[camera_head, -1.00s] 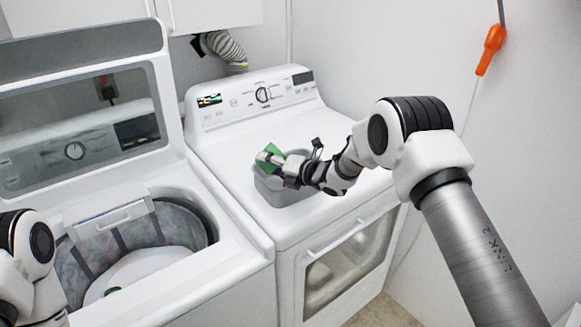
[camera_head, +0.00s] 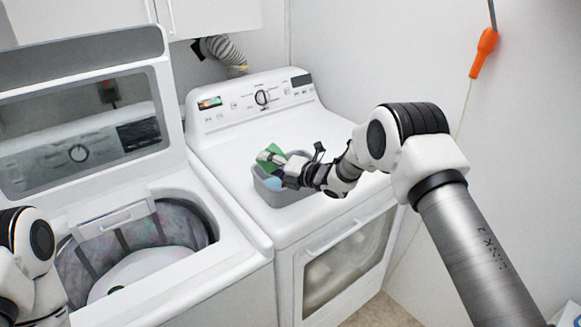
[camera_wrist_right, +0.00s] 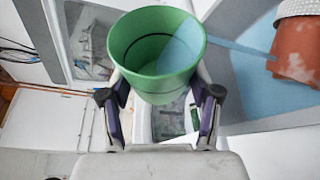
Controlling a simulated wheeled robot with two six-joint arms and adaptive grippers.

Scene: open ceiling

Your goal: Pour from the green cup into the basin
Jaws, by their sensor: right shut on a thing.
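The green cup (camera_head: 270,155) is in my right gripper, just above the grey basin (camera_head: 292,193). The basin sits on top of the white dryer. In the right wrist view, the fingers of my right gripper (camera_wrist_right: 160,103) are shut on either side of the green cup (camera_wrist_right: 140,45). Pale blue liquid (camera_wrist_right: 181,47) shows inside the cup, and a thin blue streak leads from its rim toward the right. In the head view, a light blue patch (camera_head: 273,184) shows just below the cup at the basin. My left arm shows at the left edge, but its gripper is out of view.
A washer (camera_head: 235,248) with an open lid stands left of the dryer. The dryer control panel (camera_head: 235,103) rises behind the basin. A reddish-brown object (camera_wrist_right: 297,50) with a pale textured end shows at the right of the wrist view.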

